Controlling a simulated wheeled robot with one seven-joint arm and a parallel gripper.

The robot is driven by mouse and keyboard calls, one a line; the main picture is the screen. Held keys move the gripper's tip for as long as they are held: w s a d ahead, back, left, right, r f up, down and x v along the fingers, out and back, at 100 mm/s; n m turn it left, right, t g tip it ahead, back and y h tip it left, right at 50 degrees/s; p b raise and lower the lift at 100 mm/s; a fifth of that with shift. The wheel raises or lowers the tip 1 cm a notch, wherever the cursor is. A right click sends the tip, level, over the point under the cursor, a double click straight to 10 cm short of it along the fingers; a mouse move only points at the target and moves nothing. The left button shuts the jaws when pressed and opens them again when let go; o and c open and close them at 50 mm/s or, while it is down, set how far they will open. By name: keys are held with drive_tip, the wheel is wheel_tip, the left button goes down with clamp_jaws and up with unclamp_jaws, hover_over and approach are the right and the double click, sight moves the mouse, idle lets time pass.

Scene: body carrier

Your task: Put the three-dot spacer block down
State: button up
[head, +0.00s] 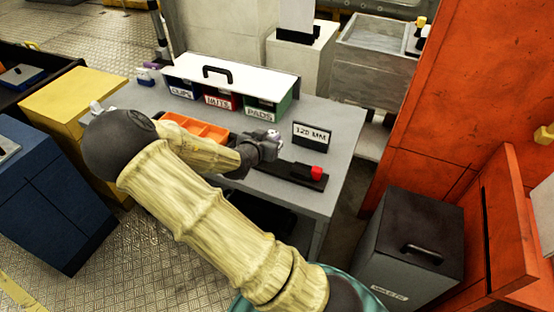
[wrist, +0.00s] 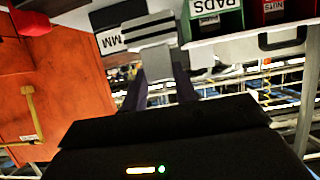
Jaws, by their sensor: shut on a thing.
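My gripper (head: 268,141) is over the grey workbench (head: 343,120), left of the sign reading about 125 MM (head: 311,134). In the wrist view my gripper (wrist: 158,75) is shut on a pale grey block with darker bands, the spacer block (wrist: 152,36). Its dots do not show, so I cannot confirm the three-dot mark. In the head view the block is mostly hidden by the gripper. I cannot tell whether it touches the bench. A black bar (head: 285,173) with a red end block (head: 316,173) lies in front of the gripper.
An orange divided tray (head: 196,126) is partly behind my arm. A white-topped organiser (head: 252,76) with clips, nuts and pads bins stands at the back. A grey waste bin (head: 408,240) and orange cabinet (head: 450,90) stand right. The bench's right end is clear.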

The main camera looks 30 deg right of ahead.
drive_tip(key=shift+w+f, duration=0.1)
drive_tip(key=shift+f, duration=1.6)
drive_tip(key=shift+f, duration=1.9)
drive_tip(key=shift+f, duration=0.2)
drive_tip(key=o, duration=1)
drive_tip(key=shift+r, duration=0.1)
